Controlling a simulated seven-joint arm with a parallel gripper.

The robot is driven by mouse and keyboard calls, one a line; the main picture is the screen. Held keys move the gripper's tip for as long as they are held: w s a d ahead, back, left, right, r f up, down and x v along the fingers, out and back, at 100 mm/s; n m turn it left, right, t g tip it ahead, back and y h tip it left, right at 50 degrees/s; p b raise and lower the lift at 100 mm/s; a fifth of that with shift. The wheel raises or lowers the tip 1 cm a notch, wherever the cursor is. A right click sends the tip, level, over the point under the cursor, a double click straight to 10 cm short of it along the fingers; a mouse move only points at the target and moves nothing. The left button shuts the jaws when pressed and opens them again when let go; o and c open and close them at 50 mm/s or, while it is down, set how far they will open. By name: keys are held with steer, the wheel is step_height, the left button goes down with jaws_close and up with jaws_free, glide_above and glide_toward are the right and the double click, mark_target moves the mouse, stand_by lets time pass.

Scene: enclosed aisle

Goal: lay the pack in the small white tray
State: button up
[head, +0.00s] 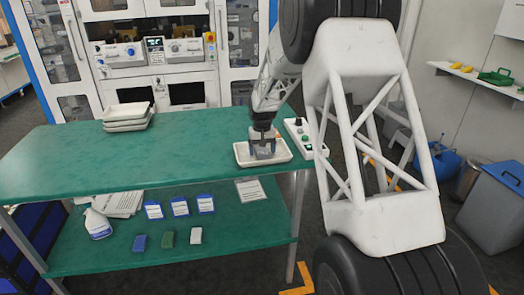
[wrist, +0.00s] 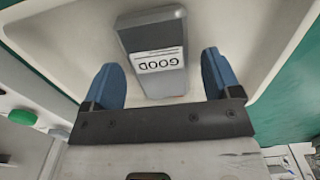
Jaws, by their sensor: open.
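The small white tray (head: 243,159) sits on the green bench top near its right end. My gripper (head: 263,152) is low over the tray, pointing down. In the wrist view, the grey pack (wrist: 150,37) with a "GOOD" label is inside the tray (wrist: 235,22), its labelled face toward the camera. My blue fingers (wrist: 160,62) are open, one on each side of the pack's near end, with a visible gap on both sides. The pack appears to rest on the tray floor. In the head view my gripper mostly hides it.
A control box (head: 305,138) with buttons stands close to the tray's right. Stacked white trays (head: 127,124) are at the back left. The bench top (head: 190,160) between is clear. The lower shelf (head: 240,228) holds a bottle (head: 98,224), cards and small blocks.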

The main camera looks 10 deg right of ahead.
mark_target(262, 152)
step_height(262, 152, up, 12)
stand_by(0.6)
steer(key=shift+f, duration=0.1)
stand_by(0.4)
steer(key=s+r, duration=0.4)
steer(key=s, duration=0.6)
steer(key=s+a+r+t, duration=0.1)
steer(key=s+r, duration=0.3)
steer(key=s, duration=0.5)
steer(key=s+r, duration=0.4)
steer(key=s, duration=0.6)
steer(key=s+f, duration=0.2)
steer(key=s, duration=1.2)
steer(key=s+f+t, duration=0.1)
steer(key=s+f, duration=0.2)
steer(key=s, duration=1.1)
steer(key=shift+s+a+f+t, duration=0.2)
steer(key=shift+a+f+t, duration=0.05)
steer(key=shift+a+t, duration=0.1)
